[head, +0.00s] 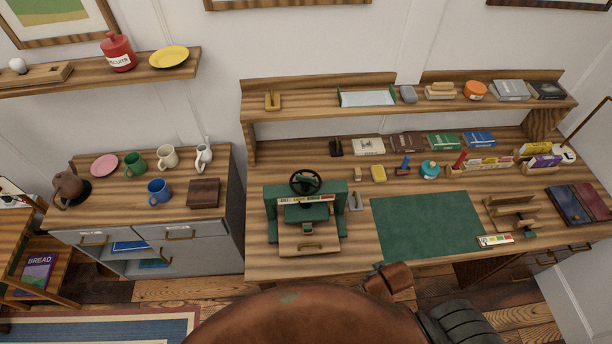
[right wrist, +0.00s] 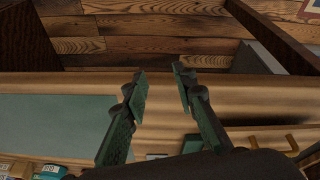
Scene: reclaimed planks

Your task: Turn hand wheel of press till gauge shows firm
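The green press (head: 306,212) stands on the desk left of the green mat. Its black hand wheel (head: 305,182) sits on top. A gauge strip (head: 310,199) with coloured bands runs across the front below the wheel; its reading is too small to tell. My right gripper (right wrist: 160,82) shows in the right wrist view with its two fingers apart and nothing between them. It is near the desk's front edge, with the mat (right wrist: 50,120) to one side. I cannot make out either gripper in the head view.
The desk's green mat (head: 427,226) is bare. A wooden stand (head: 512,212) and a small coloured strip (head: 495,240) lie right of it. Books, blocks and a teal object (head: 429,169) line the back.

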